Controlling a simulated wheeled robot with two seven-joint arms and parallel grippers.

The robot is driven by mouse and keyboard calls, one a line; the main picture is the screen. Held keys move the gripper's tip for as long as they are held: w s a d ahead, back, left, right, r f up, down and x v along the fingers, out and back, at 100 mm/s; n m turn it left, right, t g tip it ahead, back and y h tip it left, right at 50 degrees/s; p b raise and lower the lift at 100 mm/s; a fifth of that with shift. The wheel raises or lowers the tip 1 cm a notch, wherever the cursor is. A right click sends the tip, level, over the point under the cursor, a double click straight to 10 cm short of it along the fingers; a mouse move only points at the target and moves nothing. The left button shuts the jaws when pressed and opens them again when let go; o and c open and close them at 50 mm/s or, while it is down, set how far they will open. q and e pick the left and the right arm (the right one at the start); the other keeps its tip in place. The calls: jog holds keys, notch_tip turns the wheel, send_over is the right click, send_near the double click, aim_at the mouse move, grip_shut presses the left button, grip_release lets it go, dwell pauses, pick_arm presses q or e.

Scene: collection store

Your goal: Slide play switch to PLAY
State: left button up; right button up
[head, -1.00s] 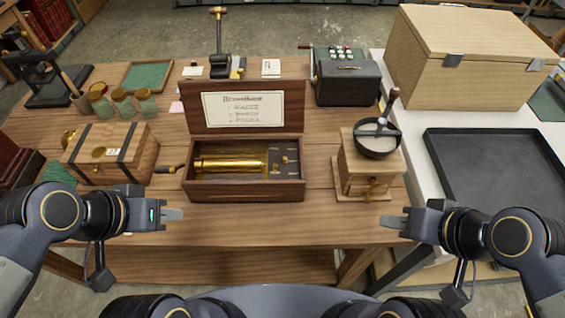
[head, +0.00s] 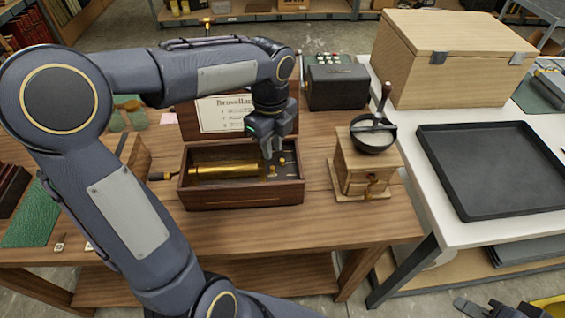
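The music box (head: 240,196) is an open dark wooden case on the table, with a brass cylinder (head: 225,171) inside and a dark panel on the right with small brass fittings (head: 283,161). Its raised lid bears a printed card (head: 222,113), partly covered by my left arm. My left gripper (head: 272,153) points down over the right part of the box, at the dark panel. It hides part of the panel, so I cannot make out the play switch or any contact. Its finger gap is unclear. My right gripper (head: 467,305) is at the bottom right edge, mostly cut off.
A coffee grinder (head: 363,170) stands close to the box's right. Behind it is a dark machine with keys (head: 338,84). A large wooden box (head: 425,72) and black tray (head: 490,168) sit on the white table.

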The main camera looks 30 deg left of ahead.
aim_at(273, 167)
pick_arm(q)
notch_tip(273, 167, down, 6)
jog(key=shift+f, duration=0.1)
jog(key=shift+c, duration=0.4)
grip_shut()
